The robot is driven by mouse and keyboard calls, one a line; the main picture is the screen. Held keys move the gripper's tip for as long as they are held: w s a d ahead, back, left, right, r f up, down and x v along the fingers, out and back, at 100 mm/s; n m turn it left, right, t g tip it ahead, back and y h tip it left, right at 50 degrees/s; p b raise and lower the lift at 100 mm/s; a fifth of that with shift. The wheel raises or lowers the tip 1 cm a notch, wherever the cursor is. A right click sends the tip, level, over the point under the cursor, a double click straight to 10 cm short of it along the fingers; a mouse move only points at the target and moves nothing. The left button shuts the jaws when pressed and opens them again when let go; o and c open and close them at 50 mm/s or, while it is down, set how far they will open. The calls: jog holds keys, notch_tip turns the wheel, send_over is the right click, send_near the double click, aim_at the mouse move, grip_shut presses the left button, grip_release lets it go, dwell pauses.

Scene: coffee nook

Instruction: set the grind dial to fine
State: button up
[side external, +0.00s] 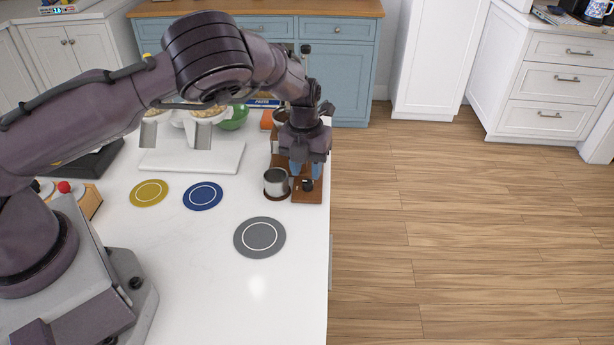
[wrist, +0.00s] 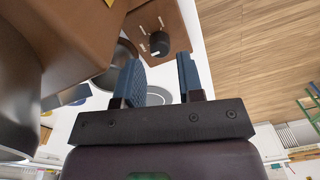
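The grind dial (side external: 307,186) is a small black knob on the front of the brown grinder base (side external: 312,197). In the wrist view the dial (wrist: 159,43) shows a white pointer mark at its lower edge. Several small white marks lie on the brown base around it; their labels are too small to read. My gripper (side external: 307,175) points down just above the dial. Its two blue fingers are apart, with nothing visibly between them. In the wrist view the dial appears just beyond the fingertips (wrist: 159,59), between their lines; contact cannot be told.
A metal cup (side external: 276,180) stands close left of the dial. Grey (side external: 259,237), blue (side external: 203,196) and yellow (side external: 149,193) round mats lie on the white counter. The counter's right edge is close by. A white board (side external: 192,160) and bowls are further back.

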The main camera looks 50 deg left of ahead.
aim_at(305, 181)
notch_tip(305, 181, up, 10)
jog(key=shift+f, duration=0.25)
jog(key=shift+a, duration=0.15)
jog(key=w+a+r+n+t, duration=0.2)
jog(key=w+r+n+t, duration=0.1)
jog(key=w+n+t, duration=0.35)
jog(key=s+a+r+n+t+y, duration=0.2)
jog(key=s+a+r+n+y, duration=0.35)
jog(key=n, duration=0.55)
jog(key=s+d+r+n+g+h, duration=0.1)
jog(key=s+r+n, duration=0.3)
jog(key=s, duration=0.5)
jog(key=s+d+r+n+g+h, duration=0.1)
jog(key=s+d+r+n+h, duration=0.1)
jog(key=s, duration=0.8)
jog(key=s+d+r+n+g+h, duration=0.1)
jog(key=s+d+r+n+h, duration=0.1)
jog(key=s+r+n, duration=0.4)
jog(key=shift+s+d, duration=0.6)
jog(key=shift+s, duration=1.4)
